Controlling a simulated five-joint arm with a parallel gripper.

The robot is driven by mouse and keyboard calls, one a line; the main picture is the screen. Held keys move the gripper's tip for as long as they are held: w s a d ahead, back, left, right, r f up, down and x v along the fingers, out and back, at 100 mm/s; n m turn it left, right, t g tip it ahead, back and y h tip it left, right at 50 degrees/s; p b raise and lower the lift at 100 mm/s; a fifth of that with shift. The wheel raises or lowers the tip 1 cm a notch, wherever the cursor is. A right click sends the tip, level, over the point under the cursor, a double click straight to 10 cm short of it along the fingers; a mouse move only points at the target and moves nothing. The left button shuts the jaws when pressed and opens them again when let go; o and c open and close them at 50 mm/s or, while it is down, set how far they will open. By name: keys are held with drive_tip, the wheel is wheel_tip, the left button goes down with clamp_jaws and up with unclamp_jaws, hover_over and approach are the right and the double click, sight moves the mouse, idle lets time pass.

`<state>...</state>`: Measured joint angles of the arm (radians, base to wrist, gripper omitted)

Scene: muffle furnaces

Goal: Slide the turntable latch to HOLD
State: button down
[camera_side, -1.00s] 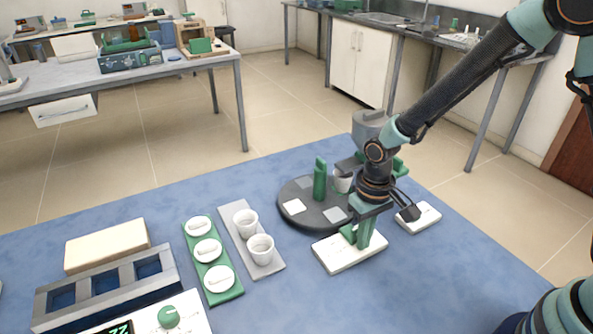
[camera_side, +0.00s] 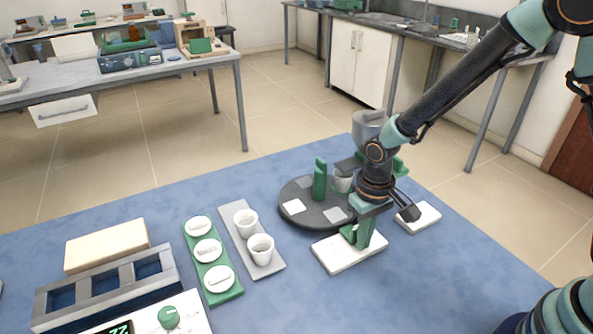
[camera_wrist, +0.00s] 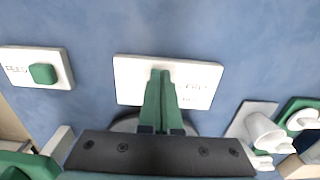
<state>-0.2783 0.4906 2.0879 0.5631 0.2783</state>
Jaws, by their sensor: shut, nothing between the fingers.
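A white latch plate (camera_side: 335,257) lies on the blue table in front of the dark round turntable (camera_side: 295,213). My gripper (camera_side: 362,243) points down over this plate with its green fingers shut and nothing held. In the wrist view the shut fingers (camera_wrist: 160,88) overlap the middle of the white plate (camera_wrist: 130,80). Faint lettering shows on the plate's right part, too blurred to read surely. A small green part (camera_side: 348,233) shows beside the fingers in the side view, likely the latch knob. The fingers hide much of it, so its exact position and any contact cannot be told.
A smaller white plate (camera_side: 428,216) lies right of my gripper; the wrist view shows its green knob (camera_wrist: 43,73). A grey tray with cups (camera_side: 240,232) and a green tray (camera_side: 226,296) lie left.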

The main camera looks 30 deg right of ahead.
idle(0.4)
drive_tip(key=shift+w, duration=1.3)
drive_tip(key=shift+s, duration=0.45)
drive_tip(key=shift+r, duration=3.5)
drive_tip(key=shift+r, duration=0.2)
drive_tip(key=s+d+r+t, duration=0.2)
drive_tip(key=s+d+r, duration=0.2)
drive_tip(key=r, duration=0.3)
drive_tip(key=s+d+r+t, duration=0.3)
drive_tip(key=d+r, duration=0.3)
drive_tip(key=r, duration=0.2)
drive_tip(key=shift+s+r+t, duration=0.15)
drive_tip(key=shift+s+t, duration=0.15)
drive_tip(key=shift+s, duration=0.3)
